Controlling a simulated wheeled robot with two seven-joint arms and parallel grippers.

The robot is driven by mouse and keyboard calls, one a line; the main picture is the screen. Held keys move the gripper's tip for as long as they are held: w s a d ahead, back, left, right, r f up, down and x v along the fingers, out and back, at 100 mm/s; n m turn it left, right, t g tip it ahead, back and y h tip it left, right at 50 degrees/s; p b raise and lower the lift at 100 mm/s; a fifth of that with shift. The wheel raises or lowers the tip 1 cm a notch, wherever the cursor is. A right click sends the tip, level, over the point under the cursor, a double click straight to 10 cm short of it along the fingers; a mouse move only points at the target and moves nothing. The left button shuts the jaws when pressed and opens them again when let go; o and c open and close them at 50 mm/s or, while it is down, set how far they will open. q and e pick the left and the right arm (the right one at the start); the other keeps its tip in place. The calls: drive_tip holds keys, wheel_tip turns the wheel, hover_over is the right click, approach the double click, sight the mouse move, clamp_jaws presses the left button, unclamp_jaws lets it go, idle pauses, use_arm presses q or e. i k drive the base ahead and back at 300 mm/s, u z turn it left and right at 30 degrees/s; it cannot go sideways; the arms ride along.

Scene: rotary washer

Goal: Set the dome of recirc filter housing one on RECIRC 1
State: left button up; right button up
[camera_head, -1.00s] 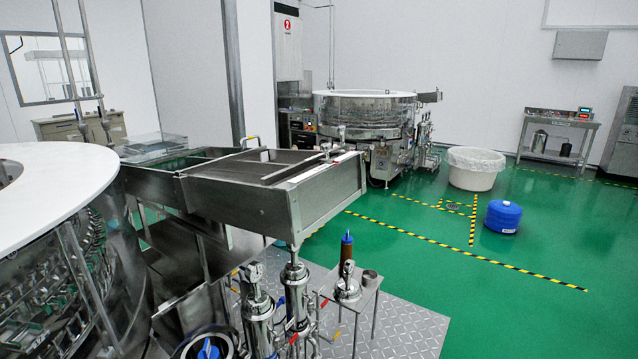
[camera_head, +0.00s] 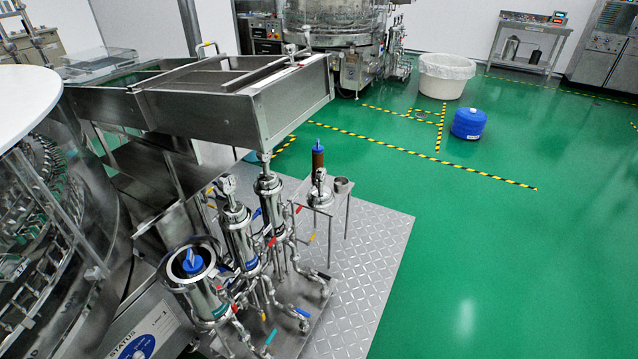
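Three upright steel filter housings stand in a row beside the washer. The nearest housing (camera_head: 197,281) is open at the top, and a blue cartridge cap (camera_head: 192,261) shows inside its ring. The middle housing (camera_head: 238,236) and the far housing (camera_head: 268,201) have their domes on. A loose steel dome (camera_head: 320,192) with a knob on top sits on a small side table (camera_head: 338,208), next to a brown cartridge with a blue top (camera_head: 318,160). The housing labels are too small to read. Neither of my grippers is in view.
A steel trough (camera_head: 220,100) overhangs the area behind the housings. Pipes and coloured valve handles (camera_head: 270,242) crowd their right side. Bare diamond-plate floor (camera_head: 365,270) and open green floor (camera_head: 480,260) lie to the right. A blue drum (camera_head: 469,124) stands farther back.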

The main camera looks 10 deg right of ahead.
sight(320, 197)
drive_tip(key=z, duration=0.55)
drive_tip(key=k, duration=1.3)
drive_tip(key=z, duration=0.9)
drive_tip(key=i, duration=5.35)
drive_tip(key=u, duration=1.2)
drive_tip(key=i, duration=1)
drive_tip(key=u, duration=1.7)
drive_tip(key=i, duration=0.75)
drive_tip(key=u, duration=0.4)
